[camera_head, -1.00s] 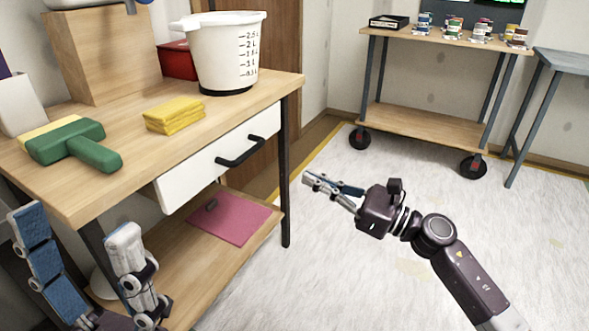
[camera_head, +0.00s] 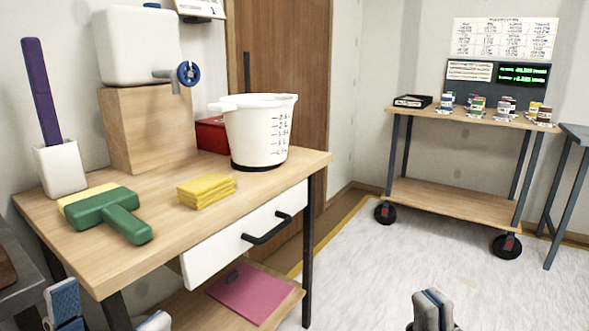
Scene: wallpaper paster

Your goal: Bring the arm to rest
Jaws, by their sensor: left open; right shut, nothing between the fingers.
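My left gripper (camera_head: 107,312) is at the bottom left, in front of the wooden workbench (camera_head: 170,255). Its two fingers stand apart with nothing between them, and the lower part is cut off by the picture's edge. My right gripper (camera_head: 433,308) is at the bottom, right of centre, over the pale floor. Its fingers point up and are closed together with nothing held. The rest of both arms is out of view.
The workbench holds a green brush (camera_head: 107,212), yellow cloths (camera_head: 207,190), a white measuring bucket (camera_head: 258,135) and a white tank (camera_head: 138,47). Its drawer (camera_head: 215,255) is slightly open. A wheeled cart (camera_head: 455,198) with small jars stands at the back right. Floor between is clear.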

